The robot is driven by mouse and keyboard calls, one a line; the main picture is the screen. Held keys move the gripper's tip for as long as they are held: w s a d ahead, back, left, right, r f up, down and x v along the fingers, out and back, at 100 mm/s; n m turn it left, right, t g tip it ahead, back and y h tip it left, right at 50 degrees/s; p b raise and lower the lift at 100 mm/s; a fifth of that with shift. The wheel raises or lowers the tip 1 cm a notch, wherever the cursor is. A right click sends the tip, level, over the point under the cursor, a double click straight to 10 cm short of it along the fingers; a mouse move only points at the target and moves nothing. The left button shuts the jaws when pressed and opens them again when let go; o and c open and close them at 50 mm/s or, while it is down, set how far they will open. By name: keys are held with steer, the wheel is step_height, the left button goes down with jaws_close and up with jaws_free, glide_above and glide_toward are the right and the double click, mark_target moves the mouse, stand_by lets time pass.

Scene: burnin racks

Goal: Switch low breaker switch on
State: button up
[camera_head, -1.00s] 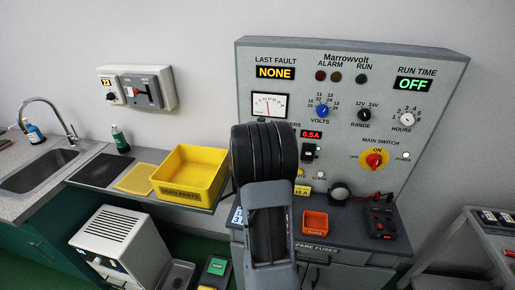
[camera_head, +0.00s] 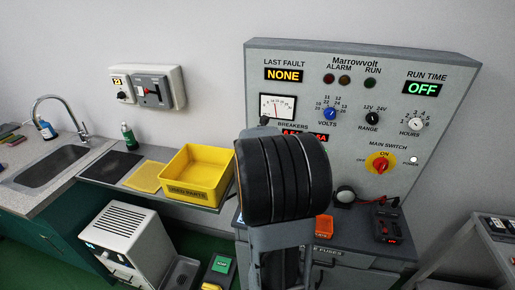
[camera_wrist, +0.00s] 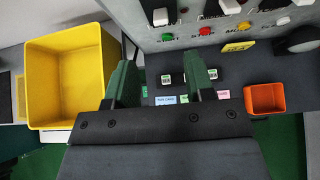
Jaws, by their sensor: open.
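The grey Marrowvolt panel (camera_head: 430,150) stands at the back right. Its BREAKERS label (camera_head: 293,125) and a red display (camera_head: 305,136) show above my arm in the head view; the switches under them are hidden behind my arm. In the wrist view, a white toggle (camera_wrist: 160,17) on a dark mount shows at the top edge, with part of another (camera_wrist: 211,4) to its right. I cannot tell which is the low breaker switch. My gripper (camera_wrist: 163,75) is open and empty, its green fingers apart, over the dark ledge below the panel. It touches no switch.
A yellow bin (camera_head: 195,178) stands left of my arm, and an orange tray (camera_wrist: 265,98) is to the right. A row of small buttons (camera_wrist: 205,32) lies below the toggles. The red main switch knob (camera_head: 380,164) is at the panel's right.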

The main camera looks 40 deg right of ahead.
steer(key=shift+p+v, duration=0.3)
steer(key=shift+v, duration=1.7)
steer(key=s+a+f+m+g+y+b, duration=0.1)
steer(key=s+a+f+m+g, duration=0.2)
steer(key=m, duration=0.6)
steer(key=s+a+m+g+y, duration=0.1)
steer(key=s+a+m, duration=0.3)
steer(key=m, duration=0.5)
steer(key=s+a+m+t+y+b, duration=0.1)
steer(key=s+a+m+y, duration=0.1)
steer(key=a, duration=0.9)
steer(key=s+a+m+t+y+b, duration=0.1)
steer(key=a+m+y, duration=0.3)
steer(key=a, duration=0.7)
steer(key=shift+s+r+m+t+y+b, duration=0.25)
steer(key=shift+s+t+y+b, duration=0.2)
steer(key=shift+y, duration=0.25)
steer(key=shift+a, duration=0.1)
